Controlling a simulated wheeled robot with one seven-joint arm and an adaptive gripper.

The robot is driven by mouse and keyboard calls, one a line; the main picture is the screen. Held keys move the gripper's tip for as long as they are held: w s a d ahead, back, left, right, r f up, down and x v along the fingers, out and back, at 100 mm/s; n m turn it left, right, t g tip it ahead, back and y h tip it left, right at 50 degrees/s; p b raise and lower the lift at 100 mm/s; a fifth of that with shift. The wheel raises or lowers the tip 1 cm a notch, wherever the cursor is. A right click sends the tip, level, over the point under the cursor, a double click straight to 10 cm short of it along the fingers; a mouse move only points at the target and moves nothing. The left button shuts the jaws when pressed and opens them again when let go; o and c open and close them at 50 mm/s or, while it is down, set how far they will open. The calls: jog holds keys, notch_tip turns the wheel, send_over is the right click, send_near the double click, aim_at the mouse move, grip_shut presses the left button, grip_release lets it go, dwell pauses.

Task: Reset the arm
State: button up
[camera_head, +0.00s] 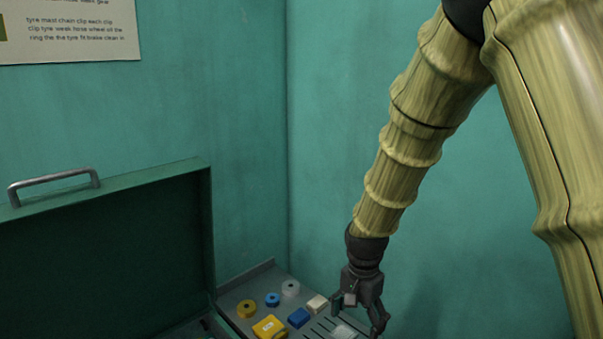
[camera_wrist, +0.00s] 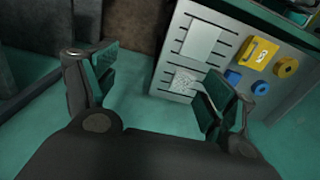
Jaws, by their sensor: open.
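My gripper (camera_head: 358,308) hangs at the end of my arm at the lower right of the head view, over the right part of a grey slotted tray. The right finger overlaps the edge of the tray (camera_wrist: 163,76) in that view. Whether it touches the tray cannot be told.
A green case lid (camera_head: 110,255) stands open at left. Green walls (camera_head: 340,110) rise behind.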

jog(key=s+d+f+n+b, duration=0.1)
jog(key=s+d+f+b, duration=0.15)
jog(key=f, duration=0.65)
jog(key=s+d+f+n+b, duration=0.15)
jog(key=s+f, duration=0.25)
jog(key=f, duration=0.5)
jog(key=s+d+f+n+b, duration=0.1)
jog(key=s+f, duration=0.3)
jog(key=f, duration=0.5)
jog(key=s+d+f+n+b, duration=0.2)
jog(key=s+f, duration=0.7)
jog(key=s, duration=0.2)
jog(key=s+d+f+n+b, duration=0.2)
jog(key=s+f+n+b, duration=0.1)
jog(key=s+f, duration=0.6)
jog(key=shift+s+d+f, duration=0.2)
jog(key=shift+s+d, duration=0.15)
jog(key=shift+s, duration=0.7)
